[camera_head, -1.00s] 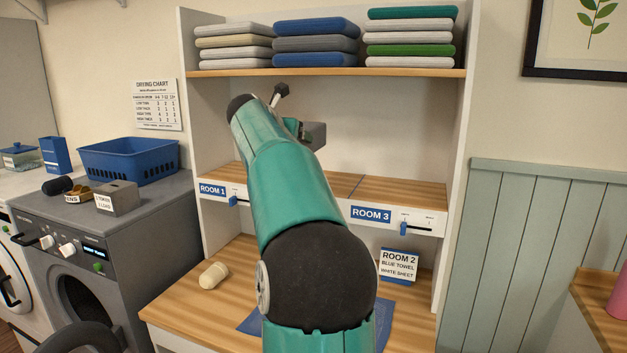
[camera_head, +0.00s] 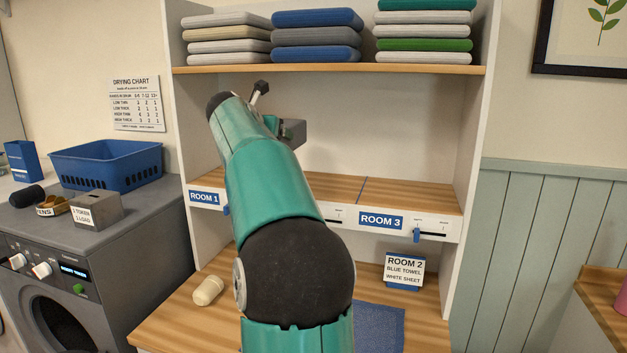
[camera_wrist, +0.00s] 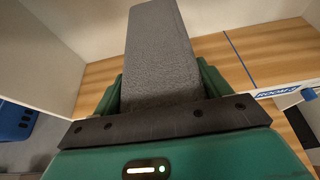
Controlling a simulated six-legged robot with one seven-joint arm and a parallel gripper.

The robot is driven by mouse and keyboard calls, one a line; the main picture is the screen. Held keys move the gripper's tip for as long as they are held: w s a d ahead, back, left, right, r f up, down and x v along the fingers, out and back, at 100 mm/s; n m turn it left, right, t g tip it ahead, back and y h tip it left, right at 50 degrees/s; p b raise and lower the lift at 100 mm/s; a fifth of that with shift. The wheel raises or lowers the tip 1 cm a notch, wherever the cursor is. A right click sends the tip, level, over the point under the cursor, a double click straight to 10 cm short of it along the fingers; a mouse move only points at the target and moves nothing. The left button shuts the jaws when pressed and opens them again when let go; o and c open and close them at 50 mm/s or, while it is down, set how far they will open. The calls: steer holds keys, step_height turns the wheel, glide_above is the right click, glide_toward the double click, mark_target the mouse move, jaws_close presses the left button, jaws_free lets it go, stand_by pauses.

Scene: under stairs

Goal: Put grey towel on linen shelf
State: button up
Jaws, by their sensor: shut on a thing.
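My gripper (camera_wrist: 160,90) is shut on a grey towel (camera_wrist: 158,45), a folded block that sticks out ahead of the jaws in the wrist view. The towel is held in the air in front of the shelf unit, above the middle shelf (camera_head: 405,192). That shelf carries ROOM 1 and ROOM 3 labels and a blue dividing line. The upper shelf (camera_head: 330,69) holds stacks of folded grey, blue, green and beige linen.
A ROOM 2 card (camera_head: 404,268) reading blue towel, white sheet stands on the lower counter. A blue cloth (camera_head: 380,325) and a cream bottle-like object (camera_head: 208,290) lie there. A blue basket (camera_head: 107,165) sits left on the washer. The visible middle shelf is bare.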

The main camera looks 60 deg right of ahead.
mark_target(296, 143)
steer(key=s+d+f, duration=0.1)
steer(key=d, duration=0.1)
steer(key=s+d+f, duration=0.1)
steer(key=d, duration=0.1)
steer(key=s+d+f, duration=0.1)
steer(key=d, duration=0.1)
steer(key=shift+s+d+f, duration=0.25)
steer(key=shift+s+d, duration=0.05)
steer(key=shift+s, duration=0.05)
steer(key=d+f, duration=0.1)
steer(key=f, duration=0.1)
steer(key=s+d+f, duration=0.1)
steer(key=d+f, duration=0.1)
steer(key=f, duration=0.1)
steer(key=s+d+f, duration=0.1)
steer(key=d+f, duration=0.1)
steer(key=f, duration=0.1)
steer(key=shift+s+f, duration=0.2)
steer(key=shift+f, duration=0.45)
steer(key=o, duration=1.4)
steer(key=shift+f, duration=0.1)
